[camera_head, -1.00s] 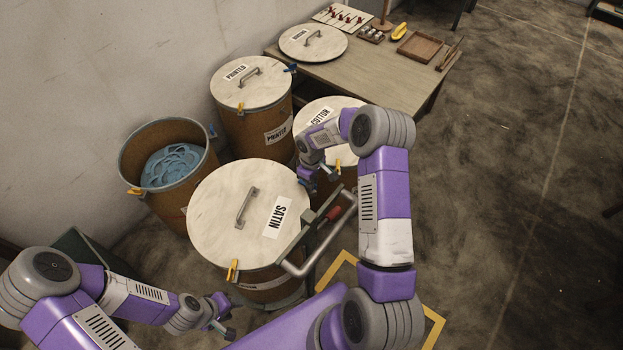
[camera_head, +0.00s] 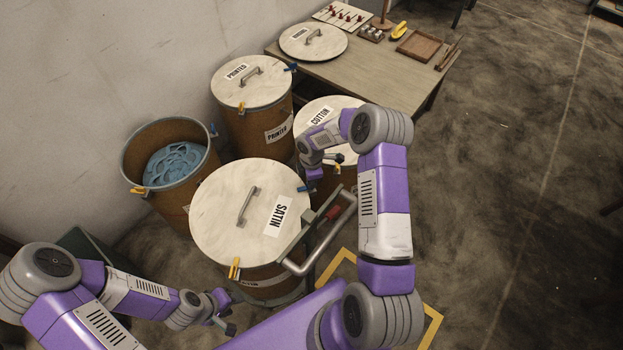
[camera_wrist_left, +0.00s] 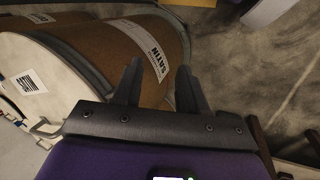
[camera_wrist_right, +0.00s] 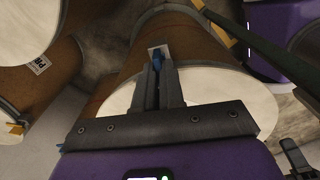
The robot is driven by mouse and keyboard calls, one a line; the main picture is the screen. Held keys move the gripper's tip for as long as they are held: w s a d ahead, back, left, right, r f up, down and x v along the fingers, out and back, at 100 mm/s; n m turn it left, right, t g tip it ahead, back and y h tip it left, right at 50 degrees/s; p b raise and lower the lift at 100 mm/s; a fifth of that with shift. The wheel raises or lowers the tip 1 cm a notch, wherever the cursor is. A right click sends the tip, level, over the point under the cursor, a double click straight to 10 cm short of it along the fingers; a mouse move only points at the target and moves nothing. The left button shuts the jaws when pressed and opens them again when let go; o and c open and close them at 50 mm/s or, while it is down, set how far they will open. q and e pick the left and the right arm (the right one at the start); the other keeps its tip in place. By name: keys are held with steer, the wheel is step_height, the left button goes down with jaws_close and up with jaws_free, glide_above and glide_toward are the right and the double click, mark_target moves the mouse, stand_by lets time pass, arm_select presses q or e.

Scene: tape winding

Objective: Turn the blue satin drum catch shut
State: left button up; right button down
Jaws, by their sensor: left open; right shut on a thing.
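The satin drum (camera_head: 262,277) stands in front with its pale lid (camera_head: 215,205) on. Its blue catch (camera_head: 304,188) is at the back right of the rim. My right gripper (camera_head: 314,173) is there, between the satin and cotton drums. In the right wrist view its fingers (camera_wrist_right: 158,72) are closed around a blue piece (camera_wrist_right: 158,57), which looks like the catch. The fingers hide much of it, so its exact angle is unclear. A yellow catch (camera_head: 234,267) sits at the satin drum's front. My left gripper (camera_head: 229,326) is open and empty, low at the front; its fingers (camera_wrist_left: 157,85) show spread near the satin drum.
The cotton drum (camera_head: 326,113) and printed drum (camera_head: 268,118) stand close behind. An open drum (camera_head: 126,160) with blue contents (camera_head: 175,164) is at left. A metal handle bar (camera_head: 322,246) stands right of the satin drum. A table (camera_head: 375,75) is at the back; open floor lies right.

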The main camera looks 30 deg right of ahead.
steer(key=shift+n, duration=0.6)
steer(key=c, duration=1.2)
jaws_free()
steer(key=shift+c, duration=0.2)
steer(key=shift+r+p, duration=1)
steer(key=shift+r, duration=2.85)
